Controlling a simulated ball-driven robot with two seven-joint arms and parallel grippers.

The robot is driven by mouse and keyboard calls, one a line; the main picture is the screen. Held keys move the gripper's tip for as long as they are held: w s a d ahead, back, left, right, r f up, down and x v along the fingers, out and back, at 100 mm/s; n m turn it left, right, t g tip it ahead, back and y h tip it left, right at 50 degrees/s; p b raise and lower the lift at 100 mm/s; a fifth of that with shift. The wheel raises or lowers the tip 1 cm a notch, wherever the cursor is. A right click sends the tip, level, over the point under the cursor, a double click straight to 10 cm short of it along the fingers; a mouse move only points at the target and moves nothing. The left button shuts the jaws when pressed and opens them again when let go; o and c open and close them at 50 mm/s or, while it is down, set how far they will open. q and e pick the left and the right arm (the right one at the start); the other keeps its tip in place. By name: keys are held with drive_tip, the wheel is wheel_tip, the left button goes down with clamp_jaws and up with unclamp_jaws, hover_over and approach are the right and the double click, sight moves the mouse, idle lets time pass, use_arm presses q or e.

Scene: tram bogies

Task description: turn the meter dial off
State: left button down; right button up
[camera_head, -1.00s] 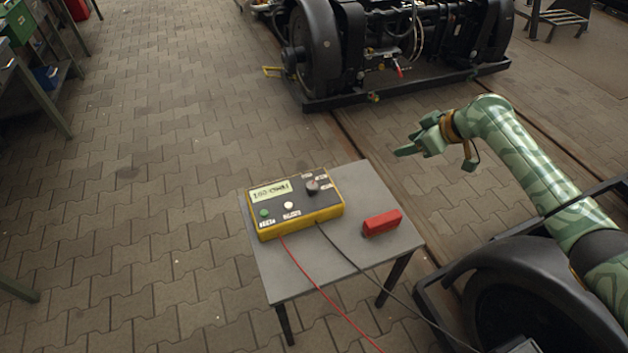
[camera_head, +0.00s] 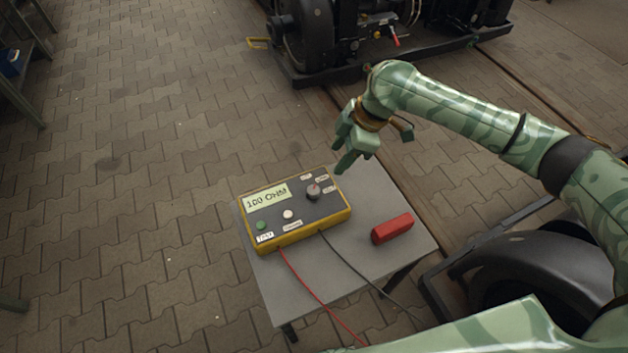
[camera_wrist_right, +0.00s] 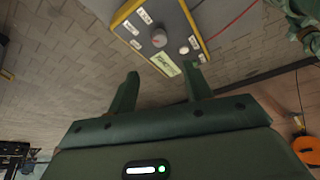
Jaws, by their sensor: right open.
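The yellow meter (camera_head: 295,229) lies on a small grey table (camera_head: 285,290). Its display is lit and reads about "100 OHM". The dark round dial (camera_head: 313,191) is near its upper right corner, ringed by small white labels too small to read. In the right wrist view the dial (camera_wrist_right: 159,39) shows beyond the fingers, with the meter (camera_wrist_right: 180,15) at the top. My right gripper (camera_head: 350,153) is above the table's far edge, just up and right of the dial, apart from it. Its fingers (camera_wrist_right: 162,75) are spread and empty.
A red block (camera_head: 392,228) sits right of the meter. A red lead (camera_head: 306,286) and a black lead (camera_head: 350,262) run off the table's front. A bogie (camera_head: 390,40) stands behind, and a dark wheel (camera_head: 525,270) is at right.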

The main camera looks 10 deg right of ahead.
sight(313, 190)
drive_tip(key=b+x, duration=0.6)
drive_tip(key=x, duration=0.8)
use_arm(q)
wheel_tip(313, 190, down, 6)
drive_tip(key=s, duration=0.2)
drive_tip(key=shift+g, duration=0.3)
drive_tip(key=shift+s, duration=0.1)
use_arm(e)
drive_tip(key=shift+c, duration=0.2)
use_arm(q)
drive_tip(key=shift+s, duration=0.1)
use_arm(e)
drive_tip(key=c, duration=0.9)
